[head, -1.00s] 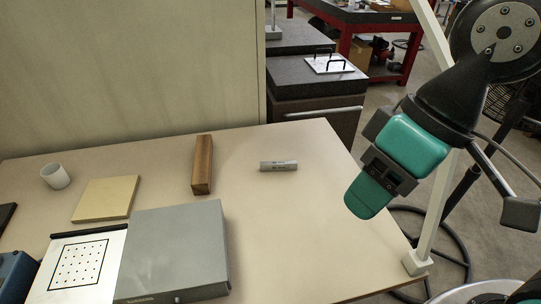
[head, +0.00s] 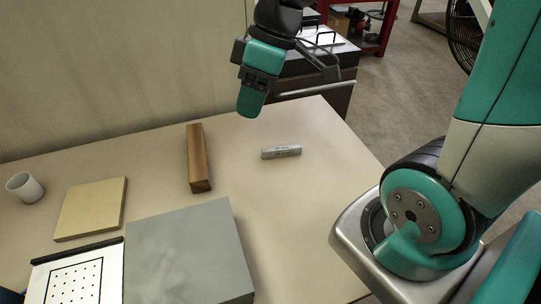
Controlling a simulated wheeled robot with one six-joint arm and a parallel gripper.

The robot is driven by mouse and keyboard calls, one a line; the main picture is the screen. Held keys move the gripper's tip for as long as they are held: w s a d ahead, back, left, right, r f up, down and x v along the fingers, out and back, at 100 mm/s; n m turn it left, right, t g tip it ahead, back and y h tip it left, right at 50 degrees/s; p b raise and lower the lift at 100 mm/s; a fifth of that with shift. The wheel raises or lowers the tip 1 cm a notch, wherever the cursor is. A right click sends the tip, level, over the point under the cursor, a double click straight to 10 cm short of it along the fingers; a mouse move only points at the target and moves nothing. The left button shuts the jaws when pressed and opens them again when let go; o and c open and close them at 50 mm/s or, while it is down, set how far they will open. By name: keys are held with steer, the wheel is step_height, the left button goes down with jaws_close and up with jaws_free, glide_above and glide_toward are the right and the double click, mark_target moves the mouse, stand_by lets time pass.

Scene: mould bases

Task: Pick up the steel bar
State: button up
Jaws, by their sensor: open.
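The steel bar (head: 281,152) is a short, light grey bar with small dark markings. It lies flat on the beige table, right of the wooden block. My gripper (head: 251,104) is at the top centre of the head view, pointing down, with teal fingers. In the picture it shows above and slightly left of the bar, apart from it. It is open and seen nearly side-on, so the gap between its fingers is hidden. Nothing shows held in it.
A brown wooden block (head: 198,157) lies left of the bar. A grey plate (head: 188,255), a tan board (head: 90,209), a white cup (head: 25,187) and a dotted white board (head: 75,278) fill the left. The table (head: 307,200) is clear right of the bar.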

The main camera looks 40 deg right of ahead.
steer(key=w+d+f+n+b, duration=0.2)
steer(key=w+d+f, duration=0.5)
steer(key=d, duration=0.4)
steer(key=n+t+b, duration=0.1)
glide_toward(282, 148)
steer(key=f+p, duration=0.1)
steer(key=a+f+p, duration=0.1)
steer(key=f, duration=0.1)
steer(key=shift+w+a+f+n+p, duration=0.1)
steer(key=shift+w+f+n+p, duration=0.05)
steer(key=shift+f+n+p, duration=0.15)
steer(key=shift+p+x, duration=1.25)
steer(key=shift+x, duration=1.6)
jaws_close()
